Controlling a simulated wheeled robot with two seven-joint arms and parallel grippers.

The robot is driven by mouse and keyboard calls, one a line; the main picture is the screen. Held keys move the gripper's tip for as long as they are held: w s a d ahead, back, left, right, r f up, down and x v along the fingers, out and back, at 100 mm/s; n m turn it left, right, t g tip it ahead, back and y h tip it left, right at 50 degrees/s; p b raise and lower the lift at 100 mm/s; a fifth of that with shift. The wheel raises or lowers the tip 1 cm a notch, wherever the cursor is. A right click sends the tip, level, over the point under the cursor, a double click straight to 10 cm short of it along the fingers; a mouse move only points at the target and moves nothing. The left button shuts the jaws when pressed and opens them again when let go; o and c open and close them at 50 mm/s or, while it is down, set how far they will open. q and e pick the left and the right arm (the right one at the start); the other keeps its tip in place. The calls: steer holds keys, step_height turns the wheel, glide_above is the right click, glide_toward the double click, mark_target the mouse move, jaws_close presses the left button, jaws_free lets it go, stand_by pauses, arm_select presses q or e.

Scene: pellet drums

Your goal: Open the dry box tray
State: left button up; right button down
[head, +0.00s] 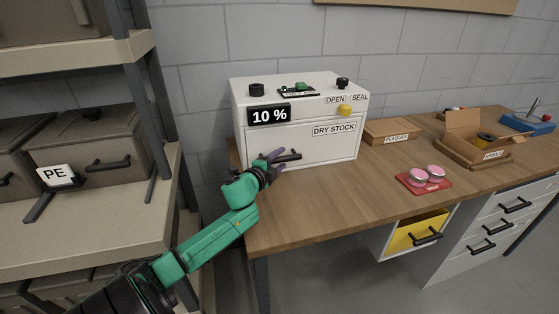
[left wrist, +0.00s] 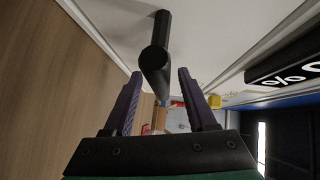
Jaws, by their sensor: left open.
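The dry box (head: 300,120) is a white cabinet on the wooden bench, with a "10 %" display (head: 269,115) and a "DRY STOCK" label (head: 334,128). Its tray front (head: 325,146) is flush with the box and bears a black bar handle (head: 289,156). My left gripper (head: 274,162) is at the left part of this handle. In the left wrist view the purple fingers (left wrist: 158,100) are apart, with the black handle (left wrist: 156,60) between them; I see a gap on each side. My right gripper is not in view.
A yellow knob (head: 345,110) sits under the "OPEN" and "SEAL" labels. On the bench to the right are a plaques box (head: 388,131), a red mat (head: 424,184) with pink discs, and an open carton (head: 470,150). A shelf (head: 100,200) with grey bins stands at left.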

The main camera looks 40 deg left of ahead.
arm_select(q)
jaws_close()
stand_by(1.4)
